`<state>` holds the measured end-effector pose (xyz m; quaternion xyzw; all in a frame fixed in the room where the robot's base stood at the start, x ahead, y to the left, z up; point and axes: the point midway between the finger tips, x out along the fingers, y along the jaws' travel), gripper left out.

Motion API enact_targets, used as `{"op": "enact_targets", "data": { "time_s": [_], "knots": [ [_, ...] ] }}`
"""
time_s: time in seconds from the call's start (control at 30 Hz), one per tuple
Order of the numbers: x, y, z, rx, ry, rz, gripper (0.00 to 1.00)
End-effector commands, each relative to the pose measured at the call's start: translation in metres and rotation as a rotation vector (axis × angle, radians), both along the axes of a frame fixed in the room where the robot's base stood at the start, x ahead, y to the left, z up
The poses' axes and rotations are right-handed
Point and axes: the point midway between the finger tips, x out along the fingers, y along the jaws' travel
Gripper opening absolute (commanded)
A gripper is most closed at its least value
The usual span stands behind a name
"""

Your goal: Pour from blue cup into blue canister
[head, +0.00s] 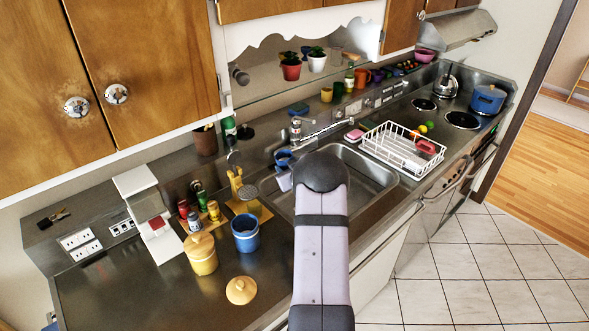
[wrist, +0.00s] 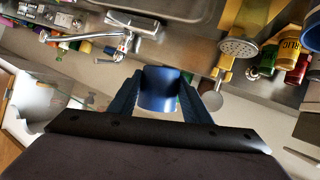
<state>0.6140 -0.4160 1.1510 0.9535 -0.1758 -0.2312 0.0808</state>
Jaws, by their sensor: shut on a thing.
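The blue cup (head: 284,158) is over the left part of the sink in the head view. My gripper (wrist: 161,90) is shut on this cup (wrist: 160,88), with one finger on each side of it. In the head view my arm hides most of the gripper. The cup's contents cannot be seen. The blue canister (head: 245,235) stands on the counter to the left of my arm, with its top open. A blue rounded edge at the upper right of the wrist view is perhaps this canister. The cup is apart from the canister, farther back and to the right.
A yellow canister (head: 201,254) and a loose yellow lid (head: 240,290) are beside the blue canister. The tap (head: 297,130) and white dish rack (head: 402,150) are at the sink.

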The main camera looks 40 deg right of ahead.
Motion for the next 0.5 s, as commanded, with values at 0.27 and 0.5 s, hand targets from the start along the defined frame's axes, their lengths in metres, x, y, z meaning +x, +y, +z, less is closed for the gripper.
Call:
{"op": "enact_targets", "data": {
  "time_s": [0.27,0.5],
  "knots": [
    [0.009,0.026,-0.008,-0.013,0.006,0.233,0.20],
    [0.004,0.068,-0.035,-0.032,0.011,0.498,0.20]
  ]
}}
